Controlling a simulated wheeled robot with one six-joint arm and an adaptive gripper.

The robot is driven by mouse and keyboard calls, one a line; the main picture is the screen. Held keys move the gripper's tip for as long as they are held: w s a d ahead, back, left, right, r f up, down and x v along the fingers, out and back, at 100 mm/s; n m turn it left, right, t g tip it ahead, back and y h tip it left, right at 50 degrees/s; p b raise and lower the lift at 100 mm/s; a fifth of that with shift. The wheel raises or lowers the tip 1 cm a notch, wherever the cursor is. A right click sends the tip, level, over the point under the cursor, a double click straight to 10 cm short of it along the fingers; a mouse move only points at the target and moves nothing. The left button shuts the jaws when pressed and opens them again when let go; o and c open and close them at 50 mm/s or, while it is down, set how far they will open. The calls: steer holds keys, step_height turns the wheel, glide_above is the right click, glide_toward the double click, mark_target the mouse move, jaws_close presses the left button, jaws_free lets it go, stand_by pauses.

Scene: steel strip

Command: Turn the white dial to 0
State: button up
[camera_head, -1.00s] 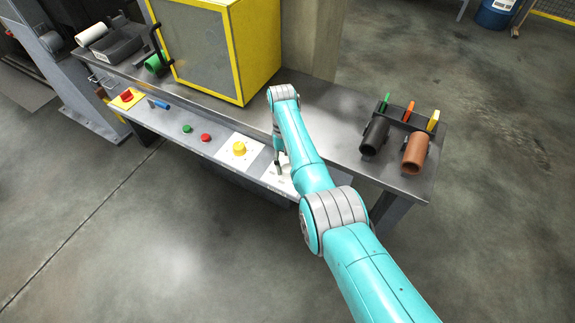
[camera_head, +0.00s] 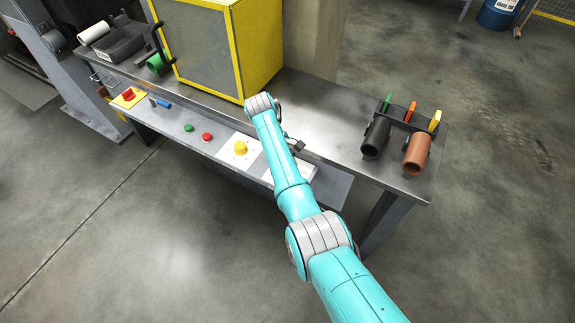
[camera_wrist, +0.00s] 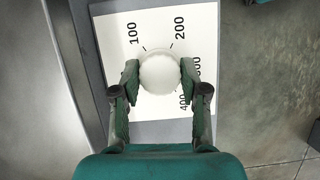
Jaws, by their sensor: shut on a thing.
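The white dial (camera_wrist: 160,74) is a round knob on a white plate (camera_wrist: 108,35), in the middle of the wrist view. Printed numbers 100, 200 and 400 show around it, with another partly covered on the right. No 0 and no clear pointer mark are visible. My gripper (camera_wrist: 160,70) is shut on the dial, one finger on its left side and one on its right. In the head view my arm hides the dial; part of its white plate (camera_head: 302,172) shows to the right of the arm.
A yellow dial (camera_head: 240,148) on its own white plate is to the left. Beyond it are red (camera_head: 207,137) and green (camera_head: 188,128) buttons and a red knob (camera_head: 128,95).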

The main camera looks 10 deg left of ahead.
steer(key=shift+n, duration=0.5)
steer(key=o, duration=1.1)
steer(key=shift+o, duration=0.2)
steer(key=v, duration=0.7)
steer(key=shift+r, duration=0.2)
steer(key=shift+s+a, duration=0.1)
steer(key=shift+a, duration=0.05)
